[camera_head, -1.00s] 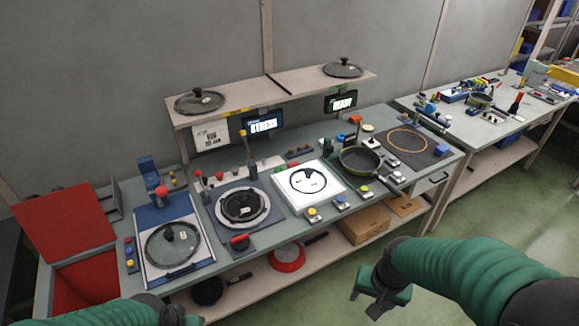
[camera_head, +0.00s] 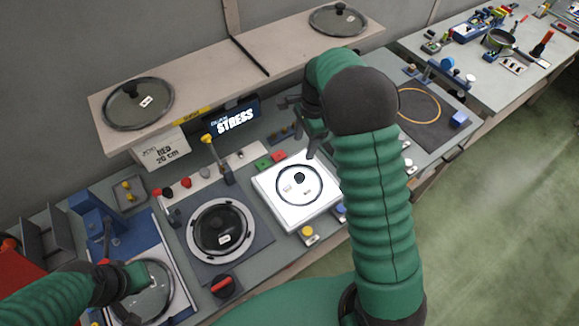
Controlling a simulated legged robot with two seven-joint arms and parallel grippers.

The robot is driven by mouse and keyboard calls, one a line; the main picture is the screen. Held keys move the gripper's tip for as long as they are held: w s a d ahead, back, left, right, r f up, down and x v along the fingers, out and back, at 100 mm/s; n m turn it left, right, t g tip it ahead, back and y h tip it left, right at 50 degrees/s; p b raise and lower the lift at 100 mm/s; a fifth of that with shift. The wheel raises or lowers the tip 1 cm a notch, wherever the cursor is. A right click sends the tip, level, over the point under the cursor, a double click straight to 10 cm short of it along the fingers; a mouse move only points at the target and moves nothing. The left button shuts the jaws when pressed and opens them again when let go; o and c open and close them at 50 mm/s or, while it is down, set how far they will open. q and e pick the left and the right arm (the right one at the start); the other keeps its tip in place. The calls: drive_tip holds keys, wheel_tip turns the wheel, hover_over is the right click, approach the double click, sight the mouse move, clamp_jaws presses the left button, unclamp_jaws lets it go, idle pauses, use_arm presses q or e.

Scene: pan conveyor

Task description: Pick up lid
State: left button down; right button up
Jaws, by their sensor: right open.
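Several dark glass lids with black knobs are in view. One lid (camera_head: 138,103) lies on the left of the raised shelf, and another lid (camera_head: 338,19) lies at its right end. A lid (camera_head: 220,228) sits on the round fixture, and a round lid shape with a black knob (camera_head: 307,184) shows on the lit white plate. A lid (camera_head: 152,297) on the blue station is partly covered by my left gripper (camera_head: 130,278); its fingers are unclear. My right gripper (camera_head: 300,122) is open and empty, above the bench just behind the white plate.
Buttons and levers line the bench. My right arm hides the pan area. A second bench (camera_head: 490,85) stands at right, with free floor in front.

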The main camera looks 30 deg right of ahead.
drive_tip(key=p, duration=0.1)
hover_over(300, 176)
wheel_tip(300, 176, down, 8)
drive_tip(key=shift+w+a+r, duration=0.1)
drive_tip(key=shift+a+r, duration=0.05)
drive_tip(key=f, duration=0.2)
drive_tip(key=d+f+p, duration=0.1)
drive_tip(key=f, duration=0.1)
drive_tip(key=shift+w, duration=0.3)
drive_tip(key=f+p, duration=0.1)
drive_tip(key=f, duration=0.1)
drive_tip(key=s+f, duration=0.1)
drive_tip(key=shift+a+f+p, duration=0.15)
drive_tip(key=shift+f+p, duration=0.25)
drive_tip(key=shift+a+f, duration=0.2)
drive_tip(key=shift+f, duration=0.05)
drive_tip(key=shift+w+a, duration=0.15)
drive_tip(key=shift+a, duration=0.1)
drive_tip(key=c, duration=0.5)
drive_tip(key=shift+d, duration=0.35)
clamp_jaws()
use_arm(q)
drive_tip(key=v, duration=0.4)
drive_tip(key=shift+a, duration=0.4)
use_arm(e)
drive_tip(key=shift+a, duration=0.1)
